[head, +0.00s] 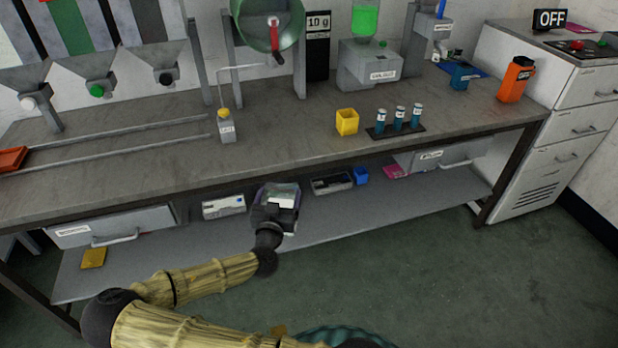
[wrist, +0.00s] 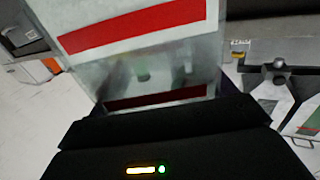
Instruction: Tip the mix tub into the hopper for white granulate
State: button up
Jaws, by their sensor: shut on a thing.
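My gripper (head: 276,204) is in front of the bench's front edge, at about the lower shelf in the head view. It is shut on a clear tub, which I take for the mix tub (head: 287,188). In the wrist view the tub (wrist: 150,72) is see-through and has a white label with a red stripe; its contents are not clear. Three grey hoppers hang at the back left in the head view. The far-left one, with a white knob, looks like the hopper for white granulate (head: 22,80). My gripper is far from it, to the right and lower.
Two rails (head: 120,133) run along the bench top (head: 285,135) below the hoppers. A green drum (head: 266,18) hangs above. The shelf (head: 340,215) has free room.

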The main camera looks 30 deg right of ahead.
jog(key=a+f+n+t+y, duration=0.2)
jog(key=a+f+n+y, duration=0.1)
jog(key=a, duration=0.8)
jog(key=n+y, duration=0.1)
jog(key=y, duration=0.1)
jog(key=shift+w+a+f+t+y, duration=0.25)
jog(key=shift+w+t+y, duration=0.05)
jog(key=shift+w+t, duration=0.1)
